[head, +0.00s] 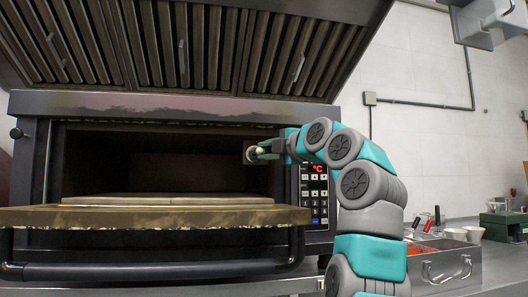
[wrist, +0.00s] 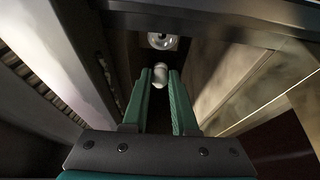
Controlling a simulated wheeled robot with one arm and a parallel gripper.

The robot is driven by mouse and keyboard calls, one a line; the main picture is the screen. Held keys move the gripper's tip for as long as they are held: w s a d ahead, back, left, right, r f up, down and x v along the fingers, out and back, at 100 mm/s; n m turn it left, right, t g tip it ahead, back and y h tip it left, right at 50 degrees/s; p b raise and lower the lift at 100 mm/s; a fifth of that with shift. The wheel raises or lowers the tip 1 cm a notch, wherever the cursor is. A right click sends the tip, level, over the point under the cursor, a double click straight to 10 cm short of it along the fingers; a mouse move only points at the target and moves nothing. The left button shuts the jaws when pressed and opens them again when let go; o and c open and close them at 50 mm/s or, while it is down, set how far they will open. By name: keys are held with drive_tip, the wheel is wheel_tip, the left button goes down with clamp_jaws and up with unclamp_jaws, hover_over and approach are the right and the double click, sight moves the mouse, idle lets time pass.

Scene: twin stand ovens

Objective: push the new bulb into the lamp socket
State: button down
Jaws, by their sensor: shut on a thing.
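My gripper (wrist: 160,78) is shut on the new bulb (wrist: 160,72), a small whitish bulb held between the tips of its two green fingers. The lamp socket (wrist: 162,41), a round pale ring with a darker middle, shows straight beyond the bulb in the wrist view. A short gap shows between bulb and socket there. The fingers partly hide the bulb.
The oven door (head: 160,217) hangs open, lying flat in front of the chamber. Pale stone slabs (head: 150,200) cover the chamber floor. A control panel (head: 315,195) is beside the opening, close to my arm.

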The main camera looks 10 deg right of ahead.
drive_tip(key=shift+w+r+p, duration=0.15)
drive_tip(key=shift+w+p, duration=0.9)
drive_tip(key=shift+w, duration=0.2)
drive_tip(key=shift+w+r+p, duration=0.1)
drive_tip(key=shift+w+p, duration=0.95)
drive_tip(key=shift+w, duration=0.2)
drive_tip(key=shift+w+f+p, duration=0.2)
drive_tip(key=shift+w+p, duration=0.65)
drive_tip(key=shift+w, duration=0.35)
drive_tip(key=shift+w+p, duration=0.1)
drive_tip(key=shift+p, duration=0.35)
drive_tip(key=c, duration=0.6)
unclamp_jaws()
